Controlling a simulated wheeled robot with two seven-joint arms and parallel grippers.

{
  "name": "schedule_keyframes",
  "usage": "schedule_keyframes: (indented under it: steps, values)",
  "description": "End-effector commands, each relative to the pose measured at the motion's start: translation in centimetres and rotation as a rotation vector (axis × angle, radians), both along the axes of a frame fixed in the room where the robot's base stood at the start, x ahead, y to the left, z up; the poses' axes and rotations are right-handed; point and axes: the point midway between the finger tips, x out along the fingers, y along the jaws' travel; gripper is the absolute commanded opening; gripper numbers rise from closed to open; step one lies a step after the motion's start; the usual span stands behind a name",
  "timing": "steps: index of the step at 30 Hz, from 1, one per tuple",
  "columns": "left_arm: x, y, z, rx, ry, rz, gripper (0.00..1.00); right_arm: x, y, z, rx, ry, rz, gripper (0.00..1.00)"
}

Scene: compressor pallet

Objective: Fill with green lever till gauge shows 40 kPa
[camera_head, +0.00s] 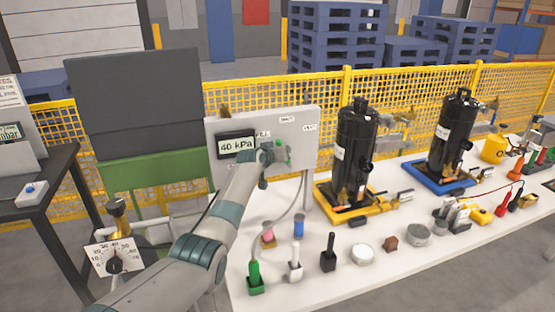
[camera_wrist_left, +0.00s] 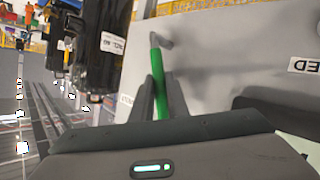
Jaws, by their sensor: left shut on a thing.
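The gauge (camera_head: 237,145) on the grey panel (camera_head: 310,150) is a dark-framed display that reads 40 kPa. My left arm reaches up to the panel just right of the gauge. My left gripper (camera_head: 267,158) is at the panel face. In the left wrist view the green lever (camera_wrist_left: 161,88) stands between the two fingers of my left gripper (camera_wrist_left: 159,95), which are shut on it. Its grey upper end (camera_wrist_left: 160,40) bends at the panel. In the head view the gripper hides most of the lever. My right gripper is not in view.
Two black compressors (camera_head: 355,160) (camera_head: 455,145) stand on yellow and blue trays to the right. A green-handled tool (camera_head: 255,277) and several small items stand on the white table below. A yellow fence (camera_head: 405,88) runs behind.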

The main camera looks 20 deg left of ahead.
Motion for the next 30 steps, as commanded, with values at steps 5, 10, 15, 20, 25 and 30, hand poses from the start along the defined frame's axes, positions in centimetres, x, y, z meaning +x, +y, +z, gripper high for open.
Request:
schedule_keyframes:
  steps: [5,10,15,20,25,30]
  values:
    - [1.1,-1.0,0.8,0.131,0.086,-0.003,0.0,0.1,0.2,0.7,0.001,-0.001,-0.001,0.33]
    - [1.4,-1.4,0.7,0.23,0.153,-0.001,0.0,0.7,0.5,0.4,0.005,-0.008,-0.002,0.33]
    - [1.5,-1.6,0.7,0.294,0.198,-0.001,0.0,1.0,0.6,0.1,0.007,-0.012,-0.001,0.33]
    - [1.5,-1.7,0.6,0.324,0.219,-0.001,0.0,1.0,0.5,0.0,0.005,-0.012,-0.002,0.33]
    - [1.5,-1.7,0.6,0.332,0.224,-0.001,0.0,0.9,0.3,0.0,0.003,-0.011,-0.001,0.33]
    - [1.5,-1.7,0.6,0.332,0.224,-0.001,0.0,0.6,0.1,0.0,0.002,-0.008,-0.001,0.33]
